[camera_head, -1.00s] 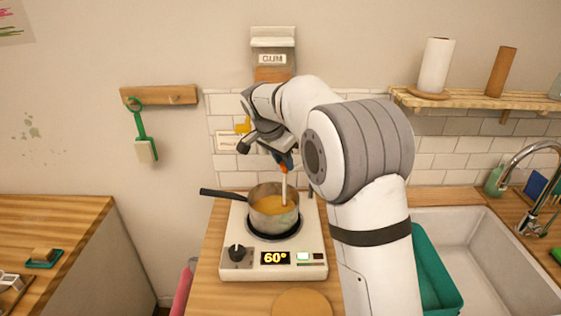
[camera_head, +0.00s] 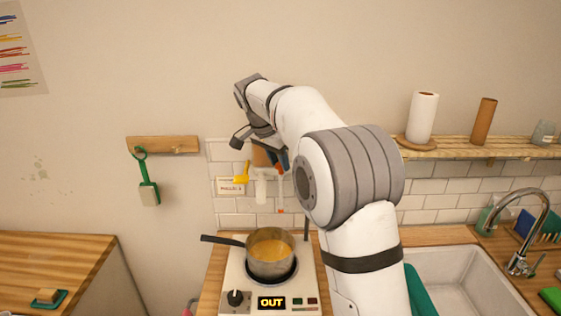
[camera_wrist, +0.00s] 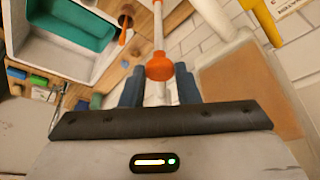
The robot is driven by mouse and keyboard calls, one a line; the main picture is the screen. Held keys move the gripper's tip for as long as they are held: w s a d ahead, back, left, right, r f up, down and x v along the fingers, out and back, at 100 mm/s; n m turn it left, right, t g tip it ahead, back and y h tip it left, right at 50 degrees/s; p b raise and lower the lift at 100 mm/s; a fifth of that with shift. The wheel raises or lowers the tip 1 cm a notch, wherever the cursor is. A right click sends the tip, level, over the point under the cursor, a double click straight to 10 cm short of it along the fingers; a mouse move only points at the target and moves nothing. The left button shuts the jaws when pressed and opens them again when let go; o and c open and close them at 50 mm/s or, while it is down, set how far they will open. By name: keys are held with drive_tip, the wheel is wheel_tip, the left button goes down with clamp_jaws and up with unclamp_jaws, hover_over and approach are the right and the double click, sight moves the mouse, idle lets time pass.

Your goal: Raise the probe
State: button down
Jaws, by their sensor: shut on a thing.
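The probe is a white rod with an orange collar and an orange tip. In the head view it hangs upright (camera_head: 280,192) from my gripper (camera_head: 277,160), its tip above the pot (camera_head: 271,268) of orange liquid and clear of it. In the wrist view the orange collar of the probe (camera_wrist: 159,67) sits between the blue fingers of my gripper (camera_wrist: 159,88), which are shut on it. The pot stands on a white hot plate (camera_head: 238,280) whose display reads OUT. My arm hides part of the wall behind.
A yellow lever (camera_head: 242,174) and a "PULLS: 3" label (camera_head: 230,187) are on the wall just left of the probe. A wooden shelf (camera_head: 470,145) with rolls and a sink (camera_head: 455,285) lie to the right. A green tool hangs (camera_head: 148,193) at left.

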drive_tip(key=shift+r, duration=0.4)
drive_tip(key=c, duration=1.5)
unclamp_jaws()
drive_tip(key=shift+w, duration=0.1)
drive_tip(key=shift+c, duration=0.2)
drive_tip(key=shift+o, duration=0.9)
drive_tip(key=shift+a, duration=0.1)
drive_tip(key=shift+f, duration=0.1)
drive_tip(key=b+v, duration=0.1)
drive_tip(key=v, duration=0.7)
drive_tip(key=shift+s, duration=0.25)
